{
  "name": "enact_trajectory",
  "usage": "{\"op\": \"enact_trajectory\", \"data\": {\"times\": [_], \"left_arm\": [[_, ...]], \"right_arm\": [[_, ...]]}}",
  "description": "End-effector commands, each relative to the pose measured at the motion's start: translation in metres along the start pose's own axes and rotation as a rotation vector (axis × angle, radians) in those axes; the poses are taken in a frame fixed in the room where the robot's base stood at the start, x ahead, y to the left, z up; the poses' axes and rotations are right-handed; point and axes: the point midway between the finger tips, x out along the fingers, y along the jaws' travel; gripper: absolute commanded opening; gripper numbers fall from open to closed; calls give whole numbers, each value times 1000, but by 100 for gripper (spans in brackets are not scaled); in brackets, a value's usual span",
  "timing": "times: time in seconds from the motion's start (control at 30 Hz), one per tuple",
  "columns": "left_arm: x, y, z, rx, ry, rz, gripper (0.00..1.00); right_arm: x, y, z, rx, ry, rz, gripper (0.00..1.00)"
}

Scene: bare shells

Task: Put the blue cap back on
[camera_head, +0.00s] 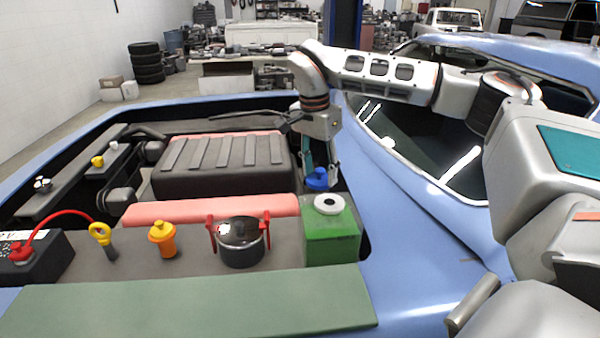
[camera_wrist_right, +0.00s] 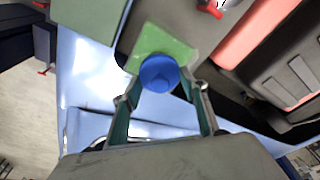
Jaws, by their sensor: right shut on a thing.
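The blue cap (camera_head: 317,181) is held in my right gripper (camera_head: 319,170), which points down with its fingers on either side of the cap. The cap is just above and slightly left of the white ring-shaped neck (camera_head: 329,203) on top of the green tank (camera_head: 332,240). A small gap shows between cap and neck in the head view. In the right wrist view, the blue cap (camera_wrist_right: 159,73) sits between the fingertips and covers the neck; part of the green tank (camera_wrist_right: 172,42) shows behind it. My left gripper is not in view.
Left of the tank are a dark pot with red clamps (camera_head: 240,242), an orange bottle (camera_head: 163,240), a yellow-ringed dipstick (camera_head: 103,240) and a battery (camera_head: 33,262). The black ribbed engine cover (camera_head: 225,165) lies behind. A green mat (camera_head: 190,308) covers the front edge.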

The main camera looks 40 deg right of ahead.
Motion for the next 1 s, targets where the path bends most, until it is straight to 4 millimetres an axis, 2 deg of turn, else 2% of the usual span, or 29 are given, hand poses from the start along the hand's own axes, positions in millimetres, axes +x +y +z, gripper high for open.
{"op": "enact_trajectory", "data": {"times": [0.03,0.1,0.27,0.47,1.0], "left_arm": [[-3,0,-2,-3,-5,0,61],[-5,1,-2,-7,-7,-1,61],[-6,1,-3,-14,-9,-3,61],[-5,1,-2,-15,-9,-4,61],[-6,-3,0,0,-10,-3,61]], "right_arm": [[4,1,-12,-12,-3,0,22],[10,2,-23,-32,-2,-3,22],[18,2,-36,-56,-1,-9,22],[28,2,-36,-60,-1,-9,22],[72,2,-28,-59,-1,-9,22]]}}
